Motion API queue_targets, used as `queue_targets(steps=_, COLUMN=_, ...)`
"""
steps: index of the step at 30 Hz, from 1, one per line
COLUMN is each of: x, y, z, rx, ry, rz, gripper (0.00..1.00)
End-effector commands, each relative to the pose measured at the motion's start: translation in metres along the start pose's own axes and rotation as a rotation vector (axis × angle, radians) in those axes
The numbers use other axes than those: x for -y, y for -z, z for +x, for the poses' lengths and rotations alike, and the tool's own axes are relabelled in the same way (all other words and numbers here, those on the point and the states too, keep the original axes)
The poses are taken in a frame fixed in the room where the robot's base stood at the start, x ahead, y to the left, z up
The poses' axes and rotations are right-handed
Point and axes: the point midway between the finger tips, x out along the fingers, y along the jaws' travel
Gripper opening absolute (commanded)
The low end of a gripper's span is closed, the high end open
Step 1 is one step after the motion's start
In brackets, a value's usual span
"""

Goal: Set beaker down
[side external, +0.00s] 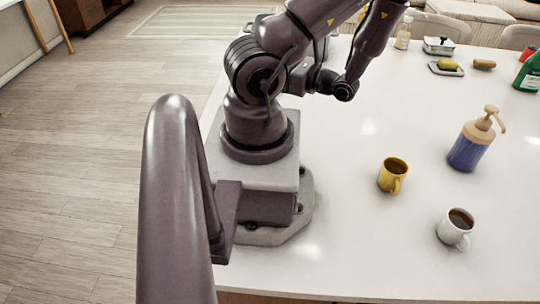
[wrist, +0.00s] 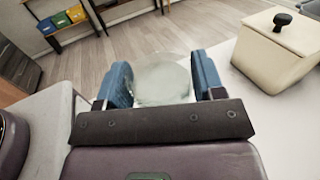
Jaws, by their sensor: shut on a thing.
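In the wrist view, the beaker (wrist: 160,72) is a clear, pale glass vessel between the two blue fingers of my gripper (wrist: 163,84). The fingers press on its left and right sides, so my gripper is shut on it. The beaker's lower part is hidden behind the dark gripper bar. I cannot tell whether it touches a surface. In the side view, neither the beaker nor my fingertips can be made out.
A cream lidded box (wrist: 272,52) with a black knob stands right of my gripper. On the white counter (side external: 345,240) are a yellow mug (side external: 391,178), a white mug (side external: 453,230), a pump bottle (side external: 468,150) and a soap dish (side external: 445,70). The counter's front middle is clear.

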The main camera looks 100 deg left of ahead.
Motion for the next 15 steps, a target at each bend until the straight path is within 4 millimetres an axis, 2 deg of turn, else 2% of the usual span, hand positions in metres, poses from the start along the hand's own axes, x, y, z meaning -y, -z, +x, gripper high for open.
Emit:
queue_targets(steps=3, x=-0.001, y=0.020, z=0.001, rx=0.002, ry=-0.001, rz=0.004, gripper=0.38)
queue_targets(steps=6, x=0.000, y=0.031, z=0.001, rx=0.002, ry=-0.001, rz=0.003, gripper=0.38)
queue_targets(steps=15, x=0.000, y=0.055, z=0.001, rx=0.002, ry=-0.001, rz=0.002, gripper=0.38)
